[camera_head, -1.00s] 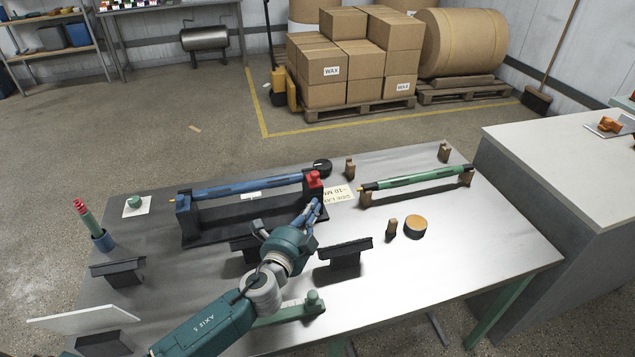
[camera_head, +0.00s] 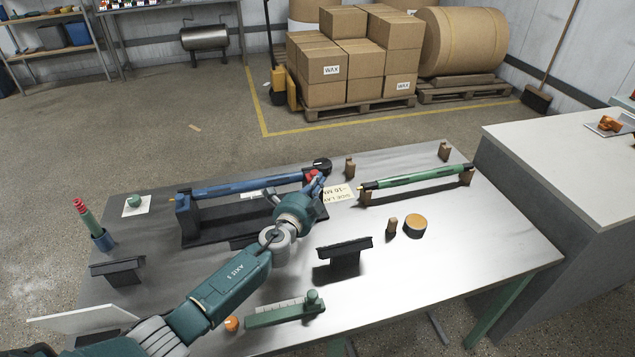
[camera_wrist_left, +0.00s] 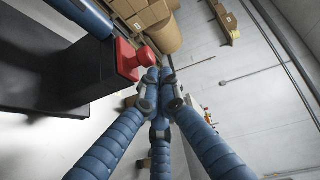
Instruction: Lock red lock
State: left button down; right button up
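The red lock (camera_head: 312,175) sits at the right end of the black stand (camera_head: 207,228) that carries the blue roller (camera_head: 240,184). My left gripper (camera_head: 316,183) is in front of the lock and partly hides it. In the left wrist view the red lock (camera_wrist_left: 127,62) is a red block with a rounded knob, on the black stand's end. My right gripper is in neither view.
A green roller (camera_head: 415,177) rests on wooden supports at the right. A black disc (camera_head: 321,165) is behind the lock, and a paper label (camera_head: 340,194) lies to its right. A black bracket (camera_head: 345,250) and green tool (camera_head: 285,310) stand in front. The front right tabletop is clear.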

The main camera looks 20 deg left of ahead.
aim_at(313, 172)
pick_arm(q)
jog(key=w+a+b, duration=0.1)
jog(key=w+a, duration=0.1)
jog(key=w+b, duration=0.1)
jog(key=w, duration=0.1)
jog(key=shift+a+f+b, duration=0.1)
jog(key=shift+a+b, duration=0.25)
jog(key=shift+a, duration=0.05)
jog(key=shift+w, duration=0.1)
jog(key=shift+r, duration=0.2)
jog(key=shift+f, duration=0.1)
